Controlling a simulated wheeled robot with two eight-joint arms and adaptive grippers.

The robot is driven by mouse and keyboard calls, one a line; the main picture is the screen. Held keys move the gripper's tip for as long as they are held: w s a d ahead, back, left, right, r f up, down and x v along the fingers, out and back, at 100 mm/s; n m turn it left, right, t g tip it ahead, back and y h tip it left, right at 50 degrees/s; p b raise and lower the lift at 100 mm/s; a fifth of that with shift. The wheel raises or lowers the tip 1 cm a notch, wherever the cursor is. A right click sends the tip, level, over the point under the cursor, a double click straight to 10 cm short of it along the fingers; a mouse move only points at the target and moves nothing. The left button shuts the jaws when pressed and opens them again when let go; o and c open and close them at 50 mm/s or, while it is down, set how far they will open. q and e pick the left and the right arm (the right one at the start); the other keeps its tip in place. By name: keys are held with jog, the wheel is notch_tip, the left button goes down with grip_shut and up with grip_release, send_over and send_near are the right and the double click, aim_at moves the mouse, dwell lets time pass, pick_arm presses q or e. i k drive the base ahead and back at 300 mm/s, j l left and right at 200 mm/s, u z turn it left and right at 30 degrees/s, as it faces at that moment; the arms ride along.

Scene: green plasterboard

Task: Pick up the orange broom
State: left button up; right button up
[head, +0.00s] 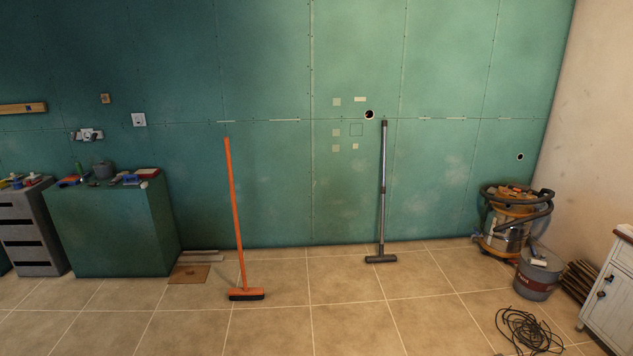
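The orange broom (235,210) stands upright in the head view, left of the middle, tilted slightly with its top to the left. Its head (246,294), orange above dark bristles, rests on the tiled floor. The long handle reaches up in front of the green plasterboard wall (270,180); I cannot tell whether its top touches the wall. Neither of my grippers is in view.
A grey vacuum wand (382,190) stands against the wall. A green box (110,230) with tools is left of the broom. A vacuum cleaner (507,230), a bucket (538,273), a coiled cable (527,331) and a white cabinet (612,290) are at right. Floor before the broom is clear.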

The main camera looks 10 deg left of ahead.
aim_at(247, 293)
jog(key=i+j+u, duration=0.1)
jog(key=i+u, duration=0.15)
jog(key=i, duration=0.45)
jog(key=i+u, duration=0.25)
jog(key=i, duration=0.45)
jog(key=i+l+u, duration=0.2)
jog(key=i, duration=0.5)
jog(key=i+j, duration=0.35)
jog(key=i+j+u, duration=0.15)
jog(key=i+j, duration=0.25)
jog(key=i, duration=0.2)
jog(key=i+j, duration=0.3)
jog(key=i, duration=0.2)
jog(key=i+j+u, duration=0.1)
jog(key=i+j, duration=0.2)
jog(key=i, duration=0.15)
